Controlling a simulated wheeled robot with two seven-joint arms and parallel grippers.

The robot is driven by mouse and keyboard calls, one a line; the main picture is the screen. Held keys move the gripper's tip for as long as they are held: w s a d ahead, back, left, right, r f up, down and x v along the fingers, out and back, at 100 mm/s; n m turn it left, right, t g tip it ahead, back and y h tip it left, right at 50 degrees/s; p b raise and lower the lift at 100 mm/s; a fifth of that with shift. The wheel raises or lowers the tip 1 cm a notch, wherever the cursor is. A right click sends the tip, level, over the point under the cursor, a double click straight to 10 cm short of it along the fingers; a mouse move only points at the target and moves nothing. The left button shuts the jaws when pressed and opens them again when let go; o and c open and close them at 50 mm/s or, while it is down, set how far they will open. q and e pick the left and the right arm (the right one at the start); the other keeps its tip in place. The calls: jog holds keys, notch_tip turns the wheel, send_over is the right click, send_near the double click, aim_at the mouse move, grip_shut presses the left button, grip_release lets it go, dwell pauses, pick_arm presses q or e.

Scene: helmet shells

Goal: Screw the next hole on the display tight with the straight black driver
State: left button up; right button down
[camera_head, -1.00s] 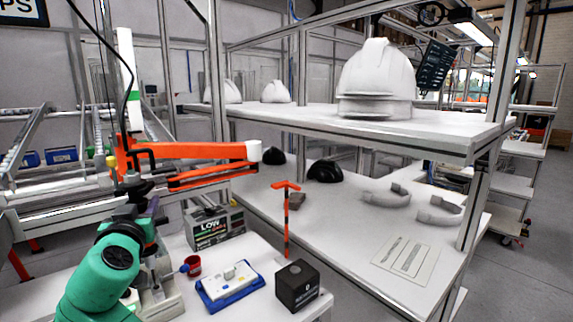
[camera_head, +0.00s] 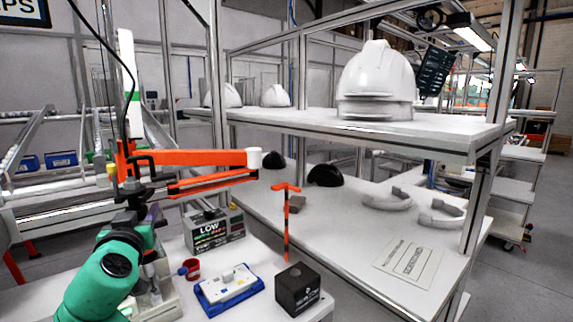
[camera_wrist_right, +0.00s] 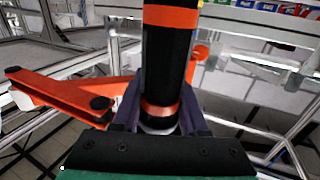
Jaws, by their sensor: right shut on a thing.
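My right gripper (camera_wrist_right: 157,112) is shut on the straight black driver (camera_wrist_right: 165,50), a black cylinder with orange bands, upright between its dark fingers. In the head view my green right arm comes in at the lower left; this gripper (camera_head: 135,192) is at its top, beside an orange jointed arm (camera_head: 200,157). The driver's tip is hidden. A box with a "LOW" screen face (camera_head: 212,232) stands to the right of the gripper. A white part (camera_head: 230,282) lies in a blue tray (camera_head: 215,309) nearer the front. I cannot tell which is the display; no hole is clear. My left gripper is not visible.
A red cup (camera_head: 190,268), a black cube-shaped box (camera_head: 297,288) and an orange-topped upright tool (camera_head: 286,215) stand around the tray. A shelf unit (camera_head: 330,130) with white helmet shells (camera_head: 375,80) rises behind. The orange arm reaches across above the LOW box.

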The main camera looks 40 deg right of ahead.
jog(key=shift+f, duration=0.3)
notch_tip(320, 180, up, 6)
jog(key=p, duration=0.3)
jog(key=shift+r, duration=0.1)
dwell(0.4)
jog(key=shift+d, duration=0.1)
dwell(0.5)
